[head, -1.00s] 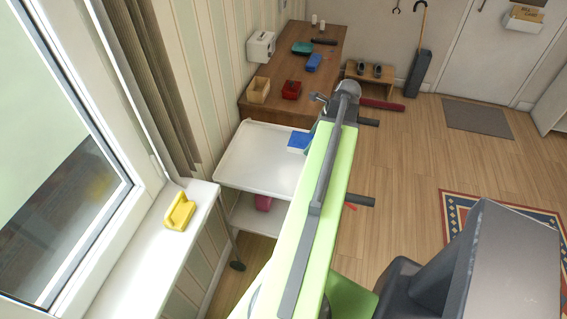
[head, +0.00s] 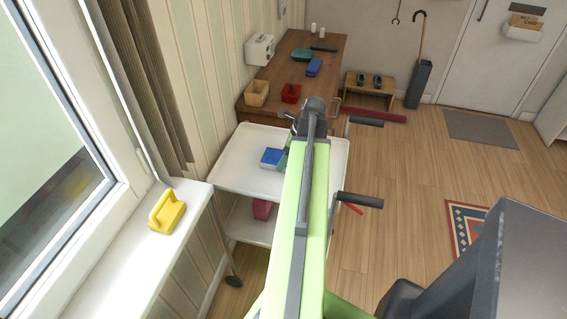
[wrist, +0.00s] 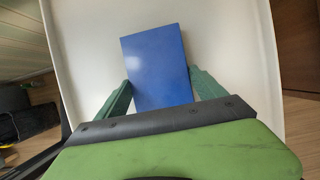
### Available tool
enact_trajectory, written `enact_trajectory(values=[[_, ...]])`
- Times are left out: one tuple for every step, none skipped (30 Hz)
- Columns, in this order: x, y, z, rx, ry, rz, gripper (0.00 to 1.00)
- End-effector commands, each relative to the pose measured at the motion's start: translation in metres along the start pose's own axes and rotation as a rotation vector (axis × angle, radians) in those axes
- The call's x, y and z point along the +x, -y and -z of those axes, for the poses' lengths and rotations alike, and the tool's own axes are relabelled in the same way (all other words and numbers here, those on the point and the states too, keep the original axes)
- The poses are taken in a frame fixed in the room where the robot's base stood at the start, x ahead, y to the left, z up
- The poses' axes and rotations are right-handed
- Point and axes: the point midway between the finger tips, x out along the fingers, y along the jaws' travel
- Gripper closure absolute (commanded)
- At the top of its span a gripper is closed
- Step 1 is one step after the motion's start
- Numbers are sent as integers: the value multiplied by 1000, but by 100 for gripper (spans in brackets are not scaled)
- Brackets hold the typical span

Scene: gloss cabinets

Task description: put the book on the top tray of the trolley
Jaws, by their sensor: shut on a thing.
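The blue book (wrist: 157,62) is between the two green fingers of my gripper (wrist: 160,88) in the wrist view, and the fingers are shut on its sides. In the head view the book (head: 271,157) shows over the white top tray (head: 237,170) of the trolley, left of my arm's end. The tray's pale surface (wrist: 85,45) lies behind the book in the wrist view. I cannot tell whether the book touches the tray. My arm hides much of the gripper and part of the tray in the head view.
A wooden desk (head: 318,85) with several small items stands behind the trolley. A white windowsill (head: 135,250) with a yellow object (head: 167,212) is at the left. The tray's left part looks clear.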

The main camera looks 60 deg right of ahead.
Motion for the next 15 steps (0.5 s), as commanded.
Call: enact_trajectory(values=[[-2, 0, -1, 0, 0, 0, 72], [-2, 0, -1, 0, 0, 0, 72], [-3, 0, -1, 0, 0, 0, 72], [-3, 0, -1, 0, 0, 0, 72], [-2, 0, -1, 0, 0, 0, 72], [-1, 0, 0, 0, 0, 0, 72], [0, 0, 0, 0, 0, 0, 72], [2, 0, 1, 0, 0, 0, 72], [1, 0, 1, 0, 0, 0, 18], [0, 0, 1, 0, 0, 0, 14], [0, 0, 1, 0, 0, 0, 10], [0, 0, 1, 0, 0, 0, 5], [0, 0, 1, 1, 0, 0, 1], [0, 0, 1, 1, 0, 0, 0], [0, 0, 1, 1, 0, 0, 0]])
